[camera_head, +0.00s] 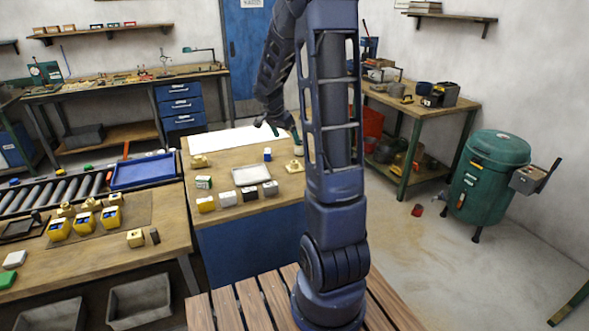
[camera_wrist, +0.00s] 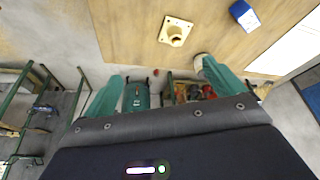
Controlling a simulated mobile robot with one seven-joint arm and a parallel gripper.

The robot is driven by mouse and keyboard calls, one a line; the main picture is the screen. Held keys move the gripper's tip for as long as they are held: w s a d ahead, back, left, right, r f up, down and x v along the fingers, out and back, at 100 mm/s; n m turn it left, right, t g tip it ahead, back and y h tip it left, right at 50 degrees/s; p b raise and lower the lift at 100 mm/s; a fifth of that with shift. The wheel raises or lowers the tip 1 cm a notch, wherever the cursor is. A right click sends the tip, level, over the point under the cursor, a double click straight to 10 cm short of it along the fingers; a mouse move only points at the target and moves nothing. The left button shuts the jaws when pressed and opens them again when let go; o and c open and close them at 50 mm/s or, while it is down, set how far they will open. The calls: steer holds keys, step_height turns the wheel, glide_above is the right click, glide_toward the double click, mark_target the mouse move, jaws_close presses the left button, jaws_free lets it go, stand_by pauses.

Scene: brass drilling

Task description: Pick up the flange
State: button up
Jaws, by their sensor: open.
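The flange (camera_head: 293,167) is a pale brass piece with a square plate and a round hub. It lies near the right edge of the middle table. In the wrist view the flange (camera_wrist: 176,31) shows whole, plate on the wood and hub up, with corner holes. My gripper (camera_head: 277,128) is above the back part of that table, apart from the flange. In the wrist view my gripper (camera_wrist: 163,70) has its two green fingers spread wide with nothing between them. The flange lies beyond the fingertips there.
A blue block (camera_wrist: 244,14) and a small round piece (camera_wrist: 200,61) are near the flange. A white tray (camera_head: 251,175), a white sheet (camera_head: 224,138) and several small blocks share the table. Another brass piece (camera_head: 200,161) is at its left. A green drum (camera_head: 490,180) stands at right.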

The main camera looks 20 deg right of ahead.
mark_target(295, 163)
steer(key=w+d+f+m, duration=0.1)
steer(key=w+d+f, duration=0.1)
steer(key=f, duration=0.4)
steer(key=w+d+f, duration=0.2)
steer(key=f, duration=0.3)
steer(key=w+d+f+m, duration=0.1)
steer(key=w+d+f, duration=0.1)
steer(key=f, duration=0.4)
steer(key=shift+d+f+m+h, duration=0.3)
steer(key=c, duration=1.5)
